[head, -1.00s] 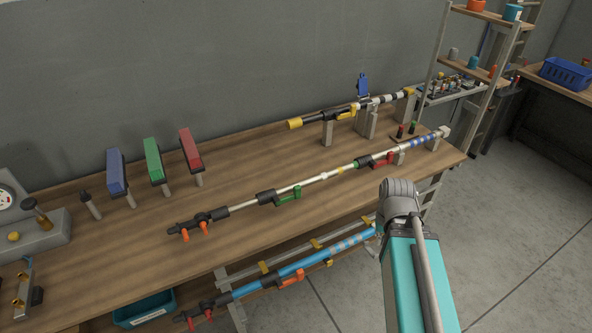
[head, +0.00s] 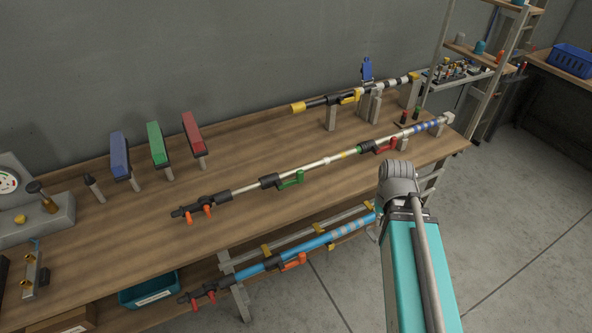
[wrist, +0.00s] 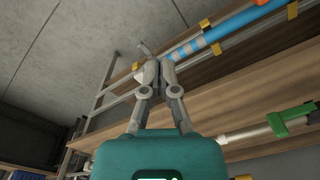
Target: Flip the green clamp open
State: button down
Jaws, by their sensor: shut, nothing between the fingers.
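The green clamp (head: 291,180) has a lever that sits low beside a black collar on the middle white pole (head: 315,164) over the bench. Its lever runs roughly along the pole. A green clamp part also shows at the right of the wrist view (wrist: 290,118). My gripper (wrist: 158,70) shows in the wrist view with its two fingers together and nothing between them. It is apart from the green clamp. In the head view my arm is in front of the bench at right, and the fingertips cannot be made out.
A red clamp (head: 380,147) sits farther right on the same pole. A blue pole (head: 320,243) with an orange clamp (head: 293,262) lies below the bench front. A yellow-ended pole (head: 325,102) stands behind. Red, green and blue blocks on posts stand at back left. Open floor lies right.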

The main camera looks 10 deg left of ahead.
jog(key=w+a+r+n+t+y+p, duration=0.1)
jog(key=w+a+r+n+p, duration=0.2)
jog(key=w+a, duration=0.7)
jog(key=w+a+r+n+t+y+p, duration=0.1)
jog(key=w+a+r+n+t+p, duration=0.1)
jog(key=w+a, duration=0.9)
jog(key=a+r+n+p, duration=0.1)
jog(key=a+r+p, duration=0.1)
jog(key=a, duration=0.3)
jog(key=shift+a+r+n, duration=0.3)
jog(key=shift+r, duration=0.35)
jog(key=shift+f, duration=0.1)
notch_tip(320, 180, down, 9)
jog(key=b, duration=0.9)
jog(key=shift+s+d, duration=0.25)
jog(key=shift+s, duration=0.1)
jog(key=shift+d+f, duration=0.15)
jog(key=shift+d, duration=0.2)
